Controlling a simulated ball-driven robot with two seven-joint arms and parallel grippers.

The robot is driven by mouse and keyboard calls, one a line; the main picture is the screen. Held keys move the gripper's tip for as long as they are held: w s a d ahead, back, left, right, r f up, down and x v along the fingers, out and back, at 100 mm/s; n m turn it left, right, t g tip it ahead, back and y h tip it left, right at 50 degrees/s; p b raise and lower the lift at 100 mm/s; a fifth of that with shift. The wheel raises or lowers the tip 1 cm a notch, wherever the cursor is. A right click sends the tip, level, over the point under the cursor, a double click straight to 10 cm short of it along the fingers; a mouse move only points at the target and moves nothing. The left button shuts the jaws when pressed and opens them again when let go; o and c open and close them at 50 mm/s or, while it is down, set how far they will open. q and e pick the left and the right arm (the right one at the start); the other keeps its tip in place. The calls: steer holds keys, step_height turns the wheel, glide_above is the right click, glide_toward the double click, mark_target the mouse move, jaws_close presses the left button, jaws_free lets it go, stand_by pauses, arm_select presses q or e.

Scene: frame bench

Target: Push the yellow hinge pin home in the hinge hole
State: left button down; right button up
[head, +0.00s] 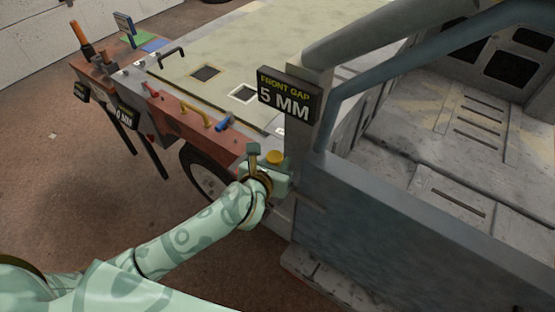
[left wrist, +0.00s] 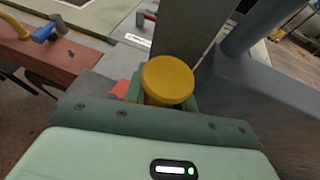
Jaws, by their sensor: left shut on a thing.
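The yellow hinge pin (head: 275,157) shows as a round yellow head by the base of the grey pillar. In the left wrist view its wide yellow head (left wrist: 168,80) stands up from between my green fingers. My left gripper (head: 265,163) is shut on the pin, beside the front edge of the grey door. The pin's shaft and the hinge hole are hidden behind the gripper, so I cannot tell how deep the pin sits. My right gripper is not in view.
A sign reading "FRONT GAP 5 MM" (head: 288,96) is on the pillar above the gripper. The grey door (head: 400,235) stands close at right. A rust-red bench (head: 180,118) holds a yellow handle (head: 195,115) and a blue tool (head: 224,123). Open floor lies at left.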

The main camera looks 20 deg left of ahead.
arm_select(q)
steer(key=shift+f+b, duration=1.9)
steer(key=shift+f, duration=0.55)
steer(key=c, duration=1.1)
jaws_free()
steer(key=shift+o, duration=0.2)
steer(key=p+v, duration=0.1)
steer(key=v, duration=1.5)
steer(key=shift+s, duration=0.2)
steer(key=shift+r, duration=0.1)
